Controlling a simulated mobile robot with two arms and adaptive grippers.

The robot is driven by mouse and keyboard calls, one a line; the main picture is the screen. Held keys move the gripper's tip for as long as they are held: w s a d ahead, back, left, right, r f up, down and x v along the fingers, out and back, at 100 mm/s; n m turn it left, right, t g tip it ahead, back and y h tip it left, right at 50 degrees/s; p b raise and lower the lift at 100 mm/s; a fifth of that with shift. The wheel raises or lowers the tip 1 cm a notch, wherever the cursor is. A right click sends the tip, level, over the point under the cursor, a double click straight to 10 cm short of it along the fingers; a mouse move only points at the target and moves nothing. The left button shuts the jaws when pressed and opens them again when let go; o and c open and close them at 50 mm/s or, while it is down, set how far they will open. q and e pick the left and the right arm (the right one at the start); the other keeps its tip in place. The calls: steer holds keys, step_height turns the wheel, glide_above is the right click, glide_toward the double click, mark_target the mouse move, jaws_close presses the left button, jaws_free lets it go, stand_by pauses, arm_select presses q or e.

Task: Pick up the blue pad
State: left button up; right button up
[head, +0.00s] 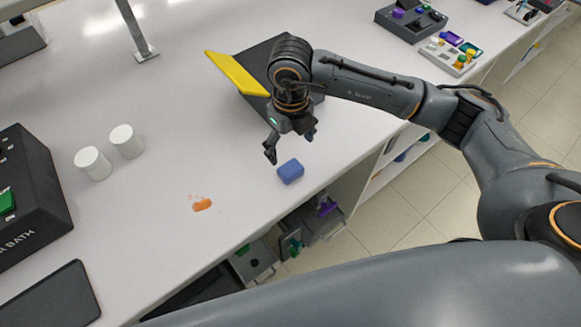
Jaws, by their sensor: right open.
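The blue pad (290,172) is a small block lying on the white bench top (170,95), close to its front edge. My right gripper (289,148) is just behind the pad in the head view, with its jaws open and nothing between them. The fingers look apart from the pad; the exact height above the bench is hard to tell. My left gripper is not in view.
A dark sloped block with a yellow edge (235,74) stands behind my right gripper. Two white cylinders (93,163) and a black bath unit (30,195) stand at left. Bench between is clear.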

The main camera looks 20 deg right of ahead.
mark_target(291, 168)
step_height(291, 168, down, 4)
steer(key=shift+r+p, duration=0.15)
steer(key=shift+p, duration=0.2)
steer(key=shift+f+p, duration=0.4)
steer(key=shift+p, duration=0.05)
step_height(291, 168, down, 4)
steer(key=shift+s+r+p, duration=0.1)
steer(key=shift+r+p, duration=0.1)
steer(key=shift+p, duration=0.8)
steer(key=shift+f, duration=0.6)
steer(key=c, duration=1)
